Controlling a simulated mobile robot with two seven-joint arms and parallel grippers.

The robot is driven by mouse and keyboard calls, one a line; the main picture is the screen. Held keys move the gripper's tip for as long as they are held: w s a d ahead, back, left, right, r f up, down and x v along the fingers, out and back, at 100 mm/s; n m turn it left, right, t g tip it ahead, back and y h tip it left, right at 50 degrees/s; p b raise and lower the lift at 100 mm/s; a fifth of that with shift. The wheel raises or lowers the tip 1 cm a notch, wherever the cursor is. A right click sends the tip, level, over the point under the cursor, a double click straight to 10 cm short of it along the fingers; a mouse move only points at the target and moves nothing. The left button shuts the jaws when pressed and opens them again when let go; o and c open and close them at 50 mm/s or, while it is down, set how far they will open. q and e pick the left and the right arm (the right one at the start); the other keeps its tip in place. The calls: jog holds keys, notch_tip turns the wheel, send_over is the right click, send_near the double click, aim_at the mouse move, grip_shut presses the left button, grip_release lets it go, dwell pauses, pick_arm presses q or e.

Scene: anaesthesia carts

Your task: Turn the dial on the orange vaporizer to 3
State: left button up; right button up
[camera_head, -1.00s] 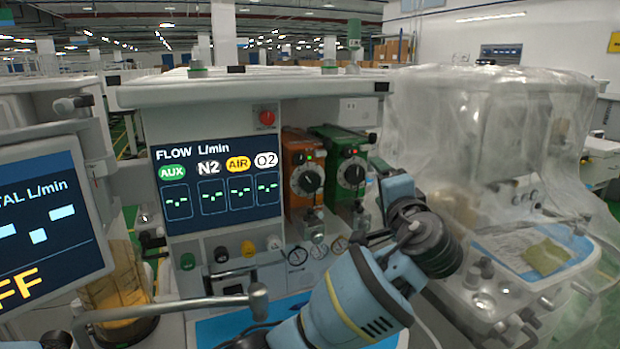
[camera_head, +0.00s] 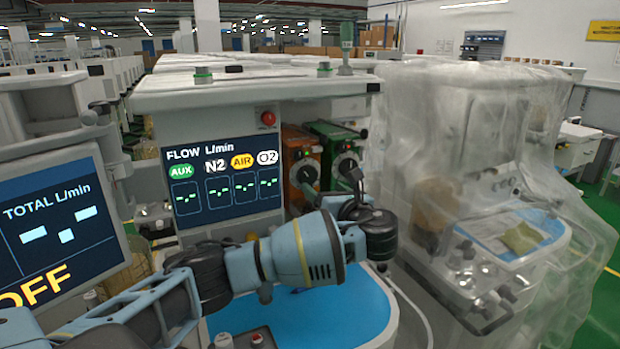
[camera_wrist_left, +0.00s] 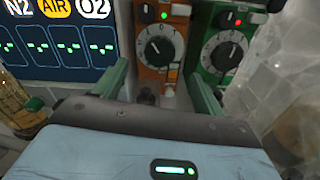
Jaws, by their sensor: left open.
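The orange vaporizer (camera_head: 300,150) stands on the anaesthesia cart just right of the flow screen. Its round black dial (camera_head: 307,173) faces me; a green light shows above it. In the left wrist view the orange vaporizer (camera_wrist_left: 152,74) and its dial (camera_wrist_left: 159,51) lie ahead, between my fingers in the picture. My left gripper (camera_wrist_left: 160,78) is open and empty, apart from the dial. In the head view my left gripper (camera_head: 335,192) is partly hidden by its own wrist, in front of the vaporizers. The dial's setting is too small to read surely. My right gripper is out of view.
A green vaporizer (camera_head: 334,140) with a similar dial stands close on the right. The flow screen (camera_head: 225,180) is on the left. A blue work surface (camera_head: 350,310) lies below my arm. A plastic-covered machine (camera_head: 465,150) stands at the right.

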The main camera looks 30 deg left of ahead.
aim_at(308, 177)
pick_arm(q)
jog(key=shift+x, duration=3.9)
jog(key=c, duration=1)
jog(key=shift+o, duration=0.2)
jog(key=n, duration=0.6)
jog(key=shift+s+f, duration=0.1)
jog(key=shift+f, duration=0.05)
jog(key=n, duration=0.6)
jog(key=shift+t, duration=0.4)
jog(key=shift+a+n, duration=0.1)
jog(key=shift+n, duration=0.2)
